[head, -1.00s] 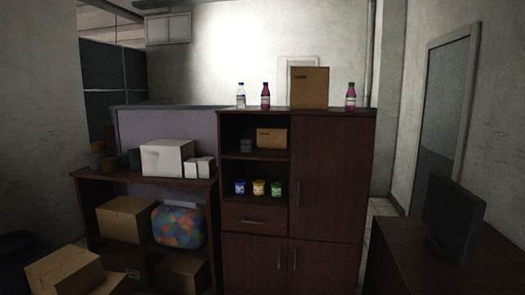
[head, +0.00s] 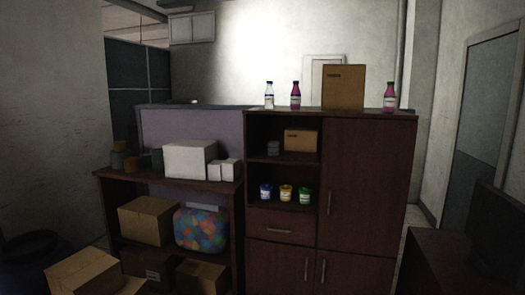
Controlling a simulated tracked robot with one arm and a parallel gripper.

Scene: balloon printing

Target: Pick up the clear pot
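No pot is plainly clear from here. On the dark wooden cabinet's (head: 368,180) open shelf stand three small pots: a blue one (head: 265,192), a yellow one (head: 286,193) and a green one (head: 305,196). A small grey container (head: 273,148) sits on the shelf above; I cannot tell whether it is clear. A pale, clear-looking bottle with a blue cap (head: 269,96) stands on the cabinet top, left of a magenta bottle (head: 295,96). My gripper is not in view.
A cardboard box (head: 343,87) and another magenta bottle (head: 389,97) stand on the cabinet top. Left is a shelf unit with a white box (head: 190,159) and a colourful container (head: 201,230). Boxes (head: 85,270) fill the lower left; a dark monitor (head: 497,233) is at right.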

